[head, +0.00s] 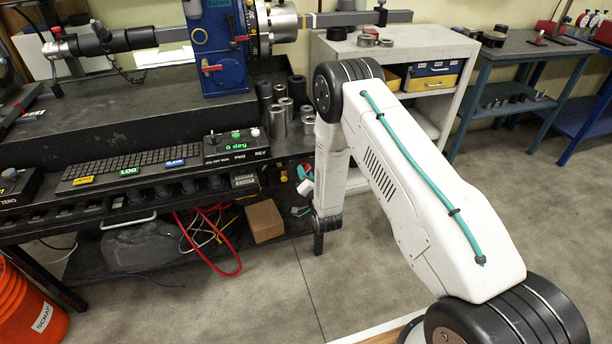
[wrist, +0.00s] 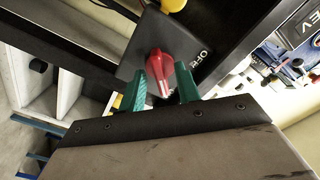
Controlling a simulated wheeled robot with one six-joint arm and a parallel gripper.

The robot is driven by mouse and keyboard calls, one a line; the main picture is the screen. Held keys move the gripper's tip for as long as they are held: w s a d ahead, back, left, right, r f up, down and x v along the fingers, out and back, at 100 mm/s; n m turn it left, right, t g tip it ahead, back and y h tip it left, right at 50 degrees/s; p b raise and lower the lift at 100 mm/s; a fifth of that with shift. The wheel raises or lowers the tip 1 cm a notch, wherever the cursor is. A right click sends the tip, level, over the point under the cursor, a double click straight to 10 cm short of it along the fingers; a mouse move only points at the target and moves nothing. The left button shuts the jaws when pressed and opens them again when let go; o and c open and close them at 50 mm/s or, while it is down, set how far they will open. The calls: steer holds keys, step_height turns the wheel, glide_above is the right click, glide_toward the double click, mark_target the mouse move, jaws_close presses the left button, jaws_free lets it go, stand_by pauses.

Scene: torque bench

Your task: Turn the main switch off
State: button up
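The main switch is a red knob (wrist: 159,70) on a dark plate (wrist: 135,62) in the wrist view. Part of a white label reading OFF shows to the right of the knob. My gripper (wrist: 160,90) has two green fingers, one on each side of the knob. A gap shows between the knob and the right finger; the left finger is very close to it, and I cannot tell whether it touches. In the head view, small bits of red and teal show at the bench's right end, left of my arm; most of the gripper is hidden there.
A yellow round part (wrist: 173,4) sits just above the switch plate. Metal cylinders stand behind the display. Floor between benches is clear.

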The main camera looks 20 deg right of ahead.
jaws_close()
stand_by(0.3)
steer(key=shift+n, duration=8.9)
